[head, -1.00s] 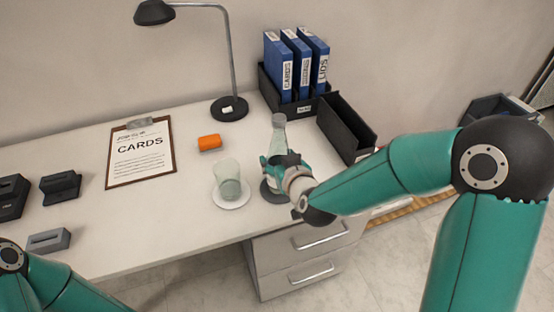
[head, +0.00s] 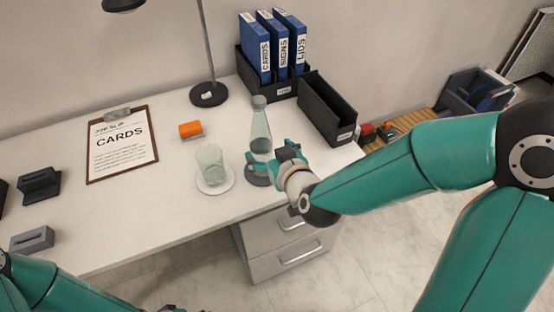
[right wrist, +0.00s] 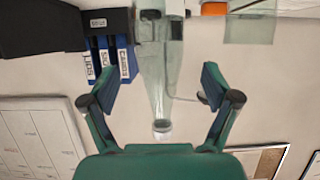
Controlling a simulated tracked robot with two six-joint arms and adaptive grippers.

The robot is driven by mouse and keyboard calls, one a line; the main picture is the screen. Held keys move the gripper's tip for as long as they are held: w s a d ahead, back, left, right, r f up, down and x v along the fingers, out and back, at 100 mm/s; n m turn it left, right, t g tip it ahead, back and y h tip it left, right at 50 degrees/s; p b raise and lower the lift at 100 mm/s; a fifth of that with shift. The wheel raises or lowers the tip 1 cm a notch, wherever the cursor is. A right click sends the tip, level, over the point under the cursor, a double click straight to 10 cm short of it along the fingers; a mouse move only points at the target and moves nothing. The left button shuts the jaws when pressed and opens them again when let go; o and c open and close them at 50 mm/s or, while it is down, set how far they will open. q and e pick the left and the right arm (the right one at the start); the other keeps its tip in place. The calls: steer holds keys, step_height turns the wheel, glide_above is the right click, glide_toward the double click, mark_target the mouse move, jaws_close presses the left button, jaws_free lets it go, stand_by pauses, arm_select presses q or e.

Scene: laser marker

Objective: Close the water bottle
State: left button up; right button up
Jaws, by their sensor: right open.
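In the right wrist view the bottle (right wrist: 158,70) appears upside down between the spread fingers of my right gripper (right wrist: 161,78), which is open, with the cap (right wrist: 162,126) low in the picture.
A glass (head: 210,167) stands on a white coaster (head: 216,187) just left of the bottle. Behind are an orange block (head: 190,129), a lamp (head: 208,94), blue binders (head: 272,45) and a black open box (head: 328,108). A clipboard (head: 122,145) lies at the left.

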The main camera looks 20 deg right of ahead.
steer(key=shift+b+v, duration=2.25)
steer(key=shift+v, duration=0.55)
